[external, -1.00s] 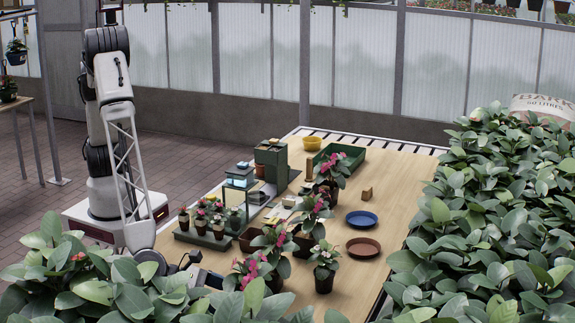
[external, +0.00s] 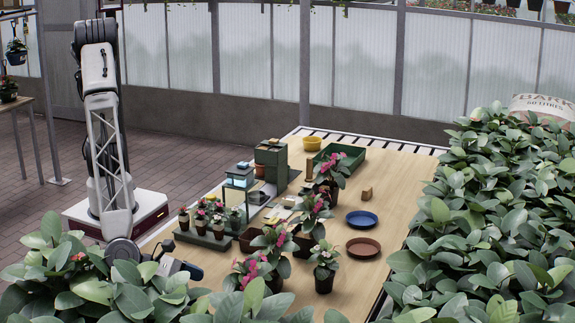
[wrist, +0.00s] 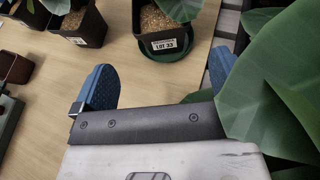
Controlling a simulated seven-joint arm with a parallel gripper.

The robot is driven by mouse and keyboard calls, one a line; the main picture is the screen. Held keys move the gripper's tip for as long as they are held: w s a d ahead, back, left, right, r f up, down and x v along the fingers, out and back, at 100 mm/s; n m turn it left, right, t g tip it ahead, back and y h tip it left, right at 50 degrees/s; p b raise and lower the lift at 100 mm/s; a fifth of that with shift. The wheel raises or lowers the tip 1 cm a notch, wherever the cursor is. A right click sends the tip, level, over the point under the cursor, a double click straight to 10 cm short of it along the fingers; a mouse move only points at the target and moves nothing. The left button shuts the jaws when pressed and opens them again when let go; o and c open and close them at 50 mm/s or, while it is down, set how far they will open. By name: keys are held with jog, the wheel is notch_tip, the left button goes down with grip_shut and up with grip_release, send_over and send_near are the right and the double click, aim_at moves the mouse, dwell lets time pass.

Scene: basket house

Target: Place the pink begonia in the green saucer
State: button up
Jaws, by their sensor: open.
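My gripper (wrist: 160,82) is open and empty, its two blue fingers spread wide. In the external view my gripper (external: 182,268) is low at the near left end of the table, partly behind foliage. In the wrist view a dark square pot (wrist: 146,24) with a white label stands on or in the green saucer (wrist: 173,56), just beyond the fingers and apart from them. Its flowers are out of that view. In the external view several pink-flowered plants, including one in front (external: 250,268), stand on the table. I cannot pick out the green saucer there.
Another dark pot (wrist: 88,28) stands left of the labelled one. A blue saucer (external: 361,219), a brown saucer (external: 363,247), a yellow bowl (external: 312,143) and a green tray (external: 358,165) lie farther along the table. Large leaves (wrist: 275,75) crowd the gripper's right side.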

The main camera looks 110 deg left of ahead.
jog(key=shift+a+r, duration=0.1)
jog(key=s+a+r+n+g+y, duration=0.1)
jog(key=a+r+n+g, duration=0.1)
jog(key=a+r+n, duration=0.5)
jog(key=s+a+r+n+g+y, duration=0.15)
jog(key=a+r, duration=0.35)
jog(key=a, duration=0.7)
jog(key=s+a+r+n+g, duration=0.2)
jog(key=s+a+r+n, duration=0.25)
jog(key=a, duration=0.35)
jog(key=s+a+r+n+g, duration=0.3)
jog(key=s+a+r, duration=0.15)
jog(key=a, duration=0.35)
jog(key=s+a+r+n+g+h, duration=0.1)
jog(key=s+a+r+n+h, duration=0.1)
jog(key=s+a+n, duration=0.35)
jog(key=s+a+r+n+g+h, duration=0.1)
jog(key=s+a+r+n+h, duration=0.15)
jog(key=s+a, duration=0.65)
jog(key=s+n+h, duration=0.3)
jog(key=s+n, duration=0.4)
jog(key=s, duration=1)
jog(key=shift+a+r, duration=0.15)
jog(key=shift+a, duration=0.2)
